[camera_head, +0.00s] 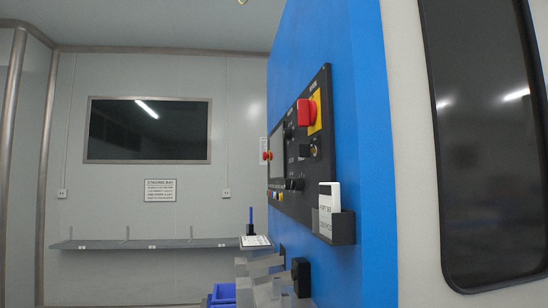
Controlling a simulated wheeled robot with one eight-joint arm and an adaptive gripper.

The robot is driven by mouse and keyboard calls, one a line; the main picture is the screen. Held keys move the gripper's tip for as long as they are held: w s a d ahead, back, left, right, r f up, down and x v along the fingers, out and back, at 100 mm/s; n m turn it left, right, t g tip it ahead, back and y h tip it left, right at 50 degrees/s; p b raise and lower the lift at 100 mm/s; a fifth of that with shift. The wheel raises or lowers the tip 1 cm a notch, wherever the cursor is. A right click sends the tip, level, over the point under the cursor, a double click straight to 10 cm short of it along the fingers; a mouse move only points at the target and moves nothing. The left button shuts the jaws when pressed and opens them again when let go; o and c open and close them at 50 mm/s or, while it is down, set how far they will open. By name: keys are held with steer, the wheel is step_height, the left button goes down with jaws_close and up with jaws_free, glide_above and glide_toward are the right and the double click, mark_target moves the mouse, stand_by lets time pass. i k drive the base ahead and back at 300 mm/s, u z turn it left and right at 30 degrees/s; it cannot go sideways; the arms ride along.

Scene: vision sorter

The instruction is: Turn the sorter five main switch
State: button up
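The sorter's blue front (362,150) stands right of centre, seen at a steep slant. Its black control panel (322,190) carries a red button on a yellow plate (306,112), a second red button (267,156) at the far edge, and several black knobs such as one low on the panel (294,184). A black block-like part (300,278) juts from the blue face below the panel. I cannot tell which part is the main switch, or its position; labels are too small to read. My gripper is not in view.
A black holder with a white card (330,212) sticks out beside the panel. Grey stepped parts (262,284) and a blue bin (222,294) stand at the bottom. A grey shelf (130,244) runs along the back wall, under a dark window (148,130).

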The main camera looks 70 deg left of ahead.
mark_target(307, 110)
steer(key=k, duration=1.65)
steer(key=u, duration=2.1)
steer(key=i, duration=1)
steer(key=z, duration=0.05)
